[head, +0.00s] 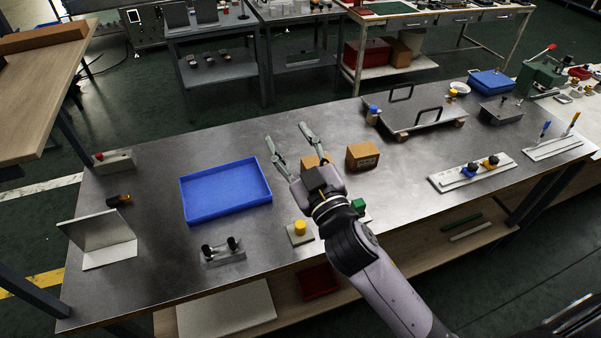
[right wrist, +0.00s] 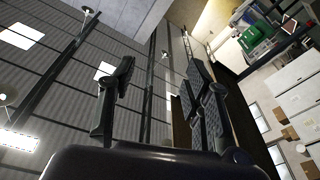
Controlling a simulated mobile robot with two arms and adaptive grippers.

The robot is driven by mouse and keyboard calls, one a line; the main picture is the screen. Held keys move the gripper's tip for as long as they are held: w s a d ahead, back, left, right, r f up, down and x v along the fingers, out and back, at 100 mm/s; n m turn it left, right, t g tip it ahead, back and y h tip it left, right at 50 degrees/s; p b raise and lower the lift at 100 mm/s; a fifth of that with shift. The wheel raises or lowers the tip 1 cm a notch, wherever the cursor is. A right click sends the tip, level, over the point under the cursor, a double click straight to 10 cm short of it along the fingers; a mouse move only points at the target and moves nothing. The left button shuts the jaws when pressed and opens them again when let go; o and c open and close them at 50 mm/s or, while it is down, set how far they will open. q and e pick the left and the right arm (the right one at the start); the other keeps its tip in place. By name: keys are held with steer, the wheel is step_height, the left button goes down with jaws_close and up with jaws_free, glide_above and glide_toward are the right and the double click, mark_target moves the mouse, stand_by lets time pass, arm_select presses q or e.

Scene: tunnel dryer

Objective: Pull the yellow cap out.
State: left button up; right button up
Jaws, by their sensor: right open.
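A yellow cap (head: 300,227) stands upright on a small light plate (head: 291,240) near the front edge of the metal table, just left of my right arm. I cannot tell how it is seated. My right gripper (head: 286,133) is open and empty above the table, beyond the cap, with its fingers pointing to the far side. In the right wrist view its two fingers (right wrist: 160,70) are spread apart, with ceiling and wall behind them and no cap in view. My left gripper is not in view.
A blue tray (head: 226,216) lies left of my gripper. A brown box (head: 362,155) stands to its right. A bracket with black knobs (head: 224,257) is left of the cap. A handled plate (head: 412,117) lies further back.

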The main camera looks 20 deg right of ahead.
steer(key=s+a+r+n+g+y, duration=0.2)
steer(key=a+r+n+g+y, duration=0.2)
steer(key=a+r+n+y, duration=0.35)
steer(key=s+a+r+n+g+y, duration=0.2)
steer(key=a+r+n+g+y, duration=0.15)
steer(key=a+n+y, duration=0.6)
steer(key=s+a+f+n+g, duration=0.4)
steer(key=a+n+g, duration=0.1)
steer(key=n+g, duration=0.5)
steer(key=g+h, duration=0.2)
steer(key=h, duration=1.8)
glide_toward(300, 222)
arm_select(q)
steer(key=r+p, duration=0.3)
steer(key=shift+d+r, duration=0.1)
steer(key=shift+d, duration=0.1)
arm_select(e)
step_height(300, 222, down, 10)
steer(key=shift+w+d+f, duration=0.1)
steer(key=shift+f, duration=0.05)
